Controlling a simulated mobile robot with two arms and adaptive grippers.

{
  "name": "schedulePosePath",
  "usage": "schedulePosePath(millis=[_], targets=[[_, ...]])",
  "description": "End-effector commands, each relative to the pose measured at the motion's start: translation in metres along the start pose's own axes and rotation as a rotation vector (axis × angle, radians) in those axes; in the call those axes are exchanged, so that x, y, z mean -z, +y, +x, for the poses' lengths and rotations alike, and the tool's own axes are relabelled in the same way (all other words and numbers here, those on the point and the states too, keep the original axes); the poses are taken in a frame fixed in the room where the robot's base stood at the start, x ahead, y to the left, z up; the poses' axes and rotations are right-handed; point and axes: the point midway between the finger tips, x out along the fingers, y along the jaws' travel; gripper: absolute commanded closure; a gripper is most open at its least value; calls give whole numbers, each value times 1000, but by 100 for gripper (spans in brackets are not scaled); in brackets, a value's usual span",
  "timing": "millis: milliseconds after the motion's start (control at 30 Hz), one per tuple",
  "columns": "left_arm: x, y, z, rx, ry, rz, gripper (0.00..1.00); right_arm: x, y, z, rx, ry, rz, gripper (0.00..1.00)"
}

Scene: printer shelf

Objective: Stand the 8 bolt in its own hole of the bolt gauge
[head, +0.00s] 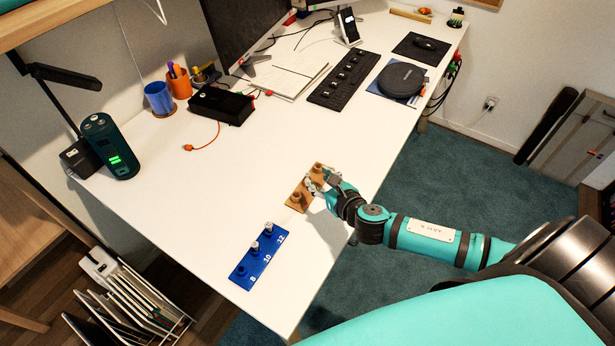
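The blue bolt gauge (246,276) lies on the white desk near its front edge, marked 8, 10 and 12. Pale-topped bolts stand at the 10 (255,248) and the 12 (268,229). The raised 8 socket (240,270) shows no bolt. A tan wooden block (300,205) with brown raised sockets lies beyond the gauge, to its upper right. My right gripper (317,184) is at this block's middle, covering part of it. The fingers are small and grey; whether they hold the 8 bolt cannot be made out. My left gripper is not in view.
The desk (190,215) is clear left of the gauge and block. A black box (221,104), keyboard (343,80) and round black device (401,80) sit farther back. A dark green speaker-like device (110,146) stands at the left edge.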

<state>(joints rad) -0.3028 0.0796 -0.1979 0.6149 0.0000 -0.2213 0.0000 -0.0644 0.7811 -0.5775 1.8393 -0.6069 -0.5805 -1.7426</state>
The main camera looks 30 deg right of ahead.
Motion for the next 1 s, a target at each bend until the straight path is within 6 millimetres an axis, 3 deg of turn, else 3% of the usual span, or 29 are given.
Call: schedulePosePath(millis=[167,433,733,1000], targets=[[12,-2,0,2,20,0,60,4,1,12,1,1,3,61],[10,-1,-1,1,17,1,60,13,2,49,2,-1,1,61],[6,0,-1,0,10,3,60,14,3,56,-1,1,1,61],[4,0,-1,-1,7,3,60,14,2,55,0,0,1,93]])
